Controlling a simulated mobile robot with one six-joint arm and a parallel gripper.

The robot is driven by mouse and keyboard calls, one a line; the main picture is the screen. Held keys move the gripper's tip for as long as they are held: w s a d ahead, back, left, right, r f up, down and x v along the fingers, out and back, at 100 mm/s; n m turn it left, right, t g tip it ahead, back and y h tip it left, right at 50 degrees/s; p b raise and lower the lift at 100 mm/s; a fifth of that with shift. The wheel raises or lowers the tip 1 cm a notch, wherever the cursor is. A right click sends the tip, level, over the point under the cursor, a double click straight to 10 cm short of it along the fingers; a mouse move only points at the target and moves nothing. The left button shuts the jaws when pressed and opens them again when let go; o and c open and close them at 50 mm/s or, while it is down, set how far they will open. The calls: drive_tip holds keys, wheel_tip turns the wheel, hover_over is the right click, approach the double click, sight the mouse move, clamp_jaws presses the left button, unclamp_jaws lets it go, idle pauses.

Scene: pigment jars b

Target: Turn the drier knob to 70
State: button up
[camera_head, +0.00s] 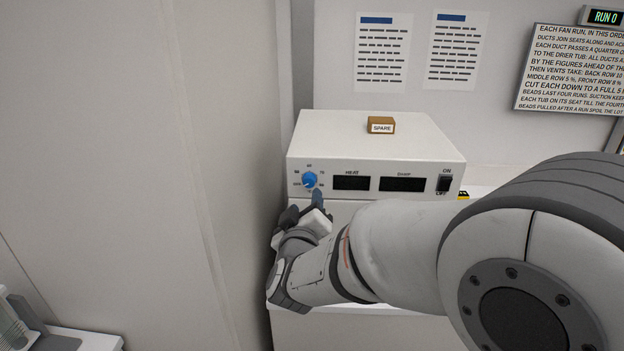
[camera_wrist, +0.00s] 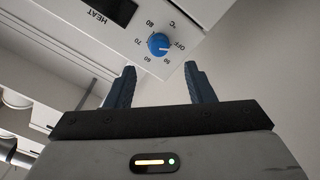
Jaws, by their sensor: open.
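The drier is a white box (camera_head: 370,137) on a stand against the back wall. Its blue round knob (camera_head: 309,180) is at the left of the front panel, with a printed scale around it. The knob also shows in the wrist view (camera_wrist: 157,44), beyond the fingertips and roughly centred between them. A light mark on it seems to face the side between OFF and the lowest figure, but is too small to read surely. The 70 mark (camera_wrist: 138,41) is printed on the knob's left there. My gripper (camera_wrist: 160,68) is open and empty, apart from the knob.
The panel has two dark displays, HEAT (camera_head: 351,183) and a second one (camera_head: 402,184), and a black ON/OFF switch (camera_head: 444,184). A small brown block labelled SPARE (camera_head: 381,125) sits on top. A grey wall panel (camera_head: 225,150) stands close on the left.

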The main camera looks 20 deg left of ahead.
sight(309, 184)
drive_tip(key=p+x, duration=0.2)
drive_tip(key=x, duration=0.5)
drive_tip(key=shift+w, duration=0.35)
drive_tip(key=shift+c, duration=0.4)
drive_tip(key=c, duration=0.9)
